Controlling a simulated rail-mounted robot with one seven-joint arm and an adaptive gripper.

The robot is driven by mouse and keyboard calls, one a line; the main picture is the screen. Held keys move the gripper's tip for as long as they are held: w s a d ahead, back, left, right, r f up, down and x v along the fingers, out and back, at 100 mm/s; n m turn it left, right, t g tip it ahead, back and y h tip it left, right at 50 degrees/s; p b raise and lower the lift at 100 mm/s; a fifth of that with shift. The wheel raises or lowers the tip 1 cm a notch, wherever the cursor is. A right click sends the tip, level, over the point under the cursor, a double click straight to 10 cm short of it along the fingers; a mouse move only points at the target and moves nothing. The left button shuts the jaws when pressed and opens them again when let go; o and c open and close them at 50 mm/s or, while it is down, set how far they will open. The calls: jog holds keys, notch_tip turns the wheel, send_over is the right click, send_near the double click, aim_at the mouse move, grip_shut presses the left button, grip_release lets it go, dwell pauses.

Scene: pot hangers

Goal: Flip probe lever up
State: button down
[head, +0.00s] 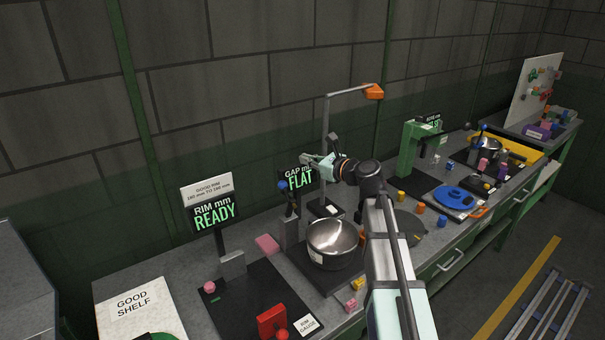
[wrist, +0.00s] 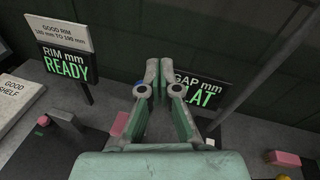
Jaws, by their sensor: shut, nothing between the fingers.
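A lever with a blue knob (head: 283,185) stands on a grey post (head: 289,233) beside the metal bowl; I cannot tell for sure that it is the probe lever. My gripper (head: 308,161) is shut and empty, above and to the right of the blue knob, in front of the "GAP mm FLAT" sign (head: 299,179). In the wrist view the fingertips (wrist: 160,66) are together, and contact with the knob cannot be made out.
A metal bowl (head: 333,239) sits on a dark plate below my arm. A thin grey stand with an orange head (head: 373,91) rises behind the gripper. The "RIM mm READY" sign (head: 215,213) stands left. A red block (head: 271,320) and pink block (head: 267,244) lie nearby.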

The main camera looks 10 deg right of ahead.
jog(key=shift+s+d+r, duration=0.1)
jog(key=shift+d+r, duration=0.1)
jog(key=shift+r, duration=0.25)
jog(key=shift+s+d+r, duration=0.1)
jog(key=shift+d+r, duration=0.05)
jog(key=shift+r, duration=0.3)
